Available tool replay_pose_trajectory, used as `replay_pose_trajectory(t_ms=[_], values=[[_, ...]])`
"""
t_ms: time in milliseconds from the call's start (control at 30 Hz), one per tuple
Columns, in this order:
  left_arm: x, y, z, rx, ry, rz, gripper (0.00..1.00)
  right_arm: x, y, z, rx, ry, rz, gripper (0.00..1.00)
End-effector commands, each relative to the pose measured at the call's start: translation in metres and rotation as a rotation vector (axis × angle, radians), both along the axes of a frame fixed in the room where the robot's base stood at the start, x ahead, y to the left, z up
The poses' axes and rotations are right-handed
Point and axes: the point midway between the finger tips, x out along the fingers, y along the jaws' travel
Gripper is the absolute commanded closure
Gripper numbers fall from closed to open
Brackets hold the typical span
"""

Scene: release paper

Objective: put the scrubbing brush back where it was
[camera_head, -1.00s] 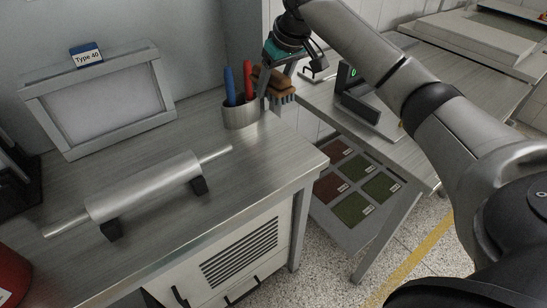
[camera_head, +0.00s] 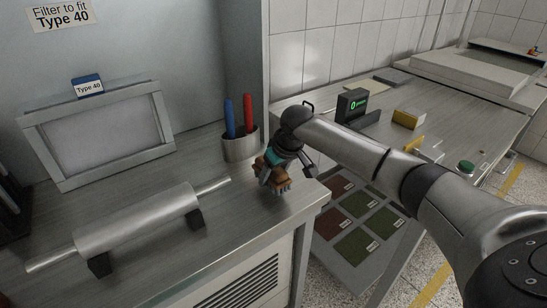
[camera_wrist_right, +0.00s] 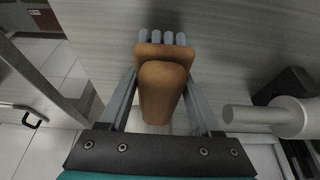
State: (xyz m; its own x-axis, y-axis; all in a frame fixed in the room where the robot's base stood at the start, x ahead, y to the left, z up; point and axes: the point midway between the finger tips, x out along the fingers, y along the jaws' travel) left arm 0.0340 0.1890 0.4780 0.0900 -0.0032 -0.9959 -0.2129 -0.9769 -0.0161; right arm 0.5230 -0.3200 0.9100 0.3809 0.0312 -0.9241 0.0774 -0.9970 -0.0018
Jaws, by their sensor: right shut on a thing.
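The scrubbing brush (camera_head: 280,179) has a brown wooden body with grey bristle tufts. My right gripper (camera_head: 270,170) is shut on it, over the right part of the metal bench near its front right corner. In the right wrist view the brush (camera_wrist_right: 163,85) sits between the two grey fingers of the gripper (camera_wrist_right: 163,95), with its bristles at the far end, over the bench surface. I cannot tell whether the bristles touch the bench. My left gripper is not in view.
A metal cup (camera_head: 240,146) with a blue and a red pen stands just behind the brush. A metal roller (camera_head: 137,222) on black supports lies to the left. A framed filter (camera_head: 100,128) leans at the back. A lower rack of coloured squares (camera_head: 357,215) is beyond the bench edge.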

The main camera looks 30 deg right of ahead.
Motion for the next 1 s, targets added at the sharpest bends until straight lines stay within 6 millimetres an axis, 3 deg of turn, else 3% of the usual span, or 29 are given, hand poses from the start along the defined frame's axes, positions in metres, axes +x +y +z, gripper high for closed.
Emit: replay_pose_trajectory(t_ms=[200, 800, 833, 1000], values=[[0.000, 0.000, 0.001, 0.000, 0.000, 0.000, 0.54, -0.001, -0.001, -0.019, -0.003, -0.001, 0.001, 0.87], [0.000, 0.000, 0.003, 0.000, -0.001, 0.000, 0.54, -0.001, 0.000, -0.028, -0.001, 0.000, 0.001, 0.87], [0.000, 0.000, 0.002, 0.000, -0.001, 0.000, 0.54, -0.001, 0.000, -0.028, -0.002, 0.000, 0.000, 0.32], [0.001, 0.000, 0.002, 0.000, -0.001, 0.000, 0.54, -0.001, 0.000, -0.028, -0.003, 0.000, 0.001, 0.13]])
